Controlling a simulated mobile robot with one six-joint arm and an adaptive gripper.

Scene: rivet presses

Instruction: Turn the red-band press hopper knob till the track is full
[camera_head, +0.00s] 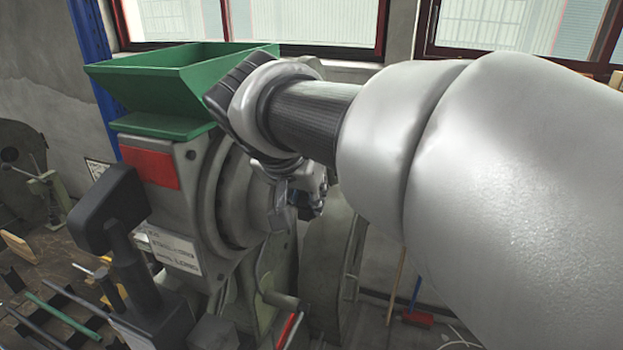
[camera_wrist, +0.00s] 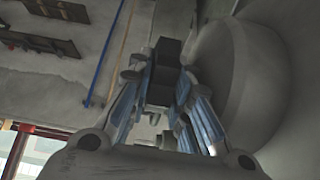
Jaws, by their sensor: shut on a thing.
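The press (camera_head: 225,195) with a red band (camera_head: 150,168) stands left of centre in the head view, a green hopper (camera_head: 165,85) on top. My gripper (camera_head: 303,203) is at the right side of the press, partly hidden behind my wrist. In the wrist view my gripper (camera_wrist: 160,90) has its blue-padded fingers on either side of a dark, blocky knob (camera_wrist: 165,65) beside the round grey housing (camera_wrist: 257,75). The fingers are shut on the knob. The track and how full it is cannot be made out.
A black block on a post (camera_head: 110,208) stands in front of the press. Rods and a bench with loose parts (camera_head: 55,310) lie at lower left. A red broom (camera_head: 417,318) and a blue stick stand by the wall at right. My arm fills the right side.

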